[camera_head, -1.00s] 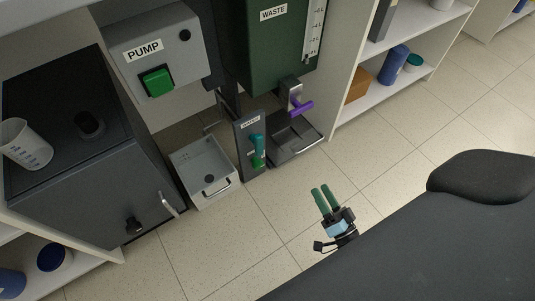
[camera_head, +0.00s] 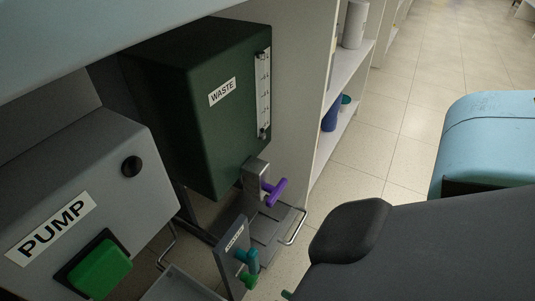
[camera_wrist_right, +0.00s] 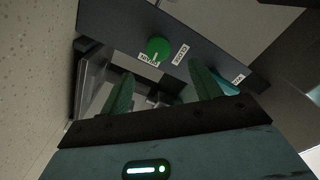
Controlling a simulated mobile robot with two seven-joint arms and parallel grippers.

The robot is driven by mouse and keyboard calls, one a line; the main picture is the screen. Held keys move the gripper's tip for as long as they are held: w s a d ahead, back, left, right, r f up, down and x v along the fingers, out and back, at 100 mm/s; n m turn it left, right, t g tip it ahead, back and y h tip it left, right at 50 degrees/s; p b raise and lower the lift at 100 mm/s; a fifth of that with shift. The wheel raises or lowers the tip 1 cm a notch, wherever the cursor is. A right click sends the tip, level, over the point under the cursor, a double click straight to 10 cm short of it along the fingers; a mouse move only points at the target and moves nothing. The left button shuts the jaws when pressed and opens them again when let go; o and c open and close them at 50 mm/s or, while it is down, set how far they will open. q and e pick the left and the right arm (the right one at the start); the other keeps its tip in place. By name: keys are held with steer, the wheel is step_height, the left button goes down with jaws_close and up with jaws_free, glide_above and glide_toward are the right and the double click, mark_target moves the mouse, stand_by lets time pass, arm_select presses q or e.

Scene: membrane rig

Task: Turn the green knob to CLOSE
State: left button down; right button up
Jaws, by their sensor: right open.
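The green knob (camera_wrist_right: 157,48) sits on a dark panel (camera_wrist_right: 205,45) in the right wrist view, between and beyond my fingertips. Two small white labels are beside it: one reads CLOSE (camera_wrist_right: 181,54), and the other (camera_wrist_right: 148,60) is inverted and hard to read. A pale mark on the knob lies near that second label. In the head view the green knob (camera_head: 249,280) is low on the panel, below a teal handle (camera_head: 246,257). My right gripper (camera_wrist_right: 161,85) is open, its green fingers apart and not visibly touching the knob. My left gripper is not in view.
The teal handle also shows behind my right finger (camera_wrist_right: 224,83). The dark green WASTE tank (camera_head: 205,110) with a purple valve handle (camera_head: 275,192) stands above a metal tray (camera_head: 292,225). The PUMP box (camera_head: 90,190) is at left. Open floor lies right of the shelf.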

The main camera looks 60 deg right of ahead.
mark_target(254, 285)
steer(key=shift+w+a, duration=0.1)
steer(key=shift+w, duration=3)
steer(key=shift+w+b, duration=0.65)
steer(key=shift+w, duration=0.7)
steer(key=shift+a, duration=0.1)
steer(key=c, duration=0.9)
steer(key=shift+a, duration=0.1)
steer(key=shift+a+r, duration=0.1)
steer(key=shift+a, duration=0.05)
steer(key=n, duration=0.3)
steer(key=shift+a, duration=0.1)
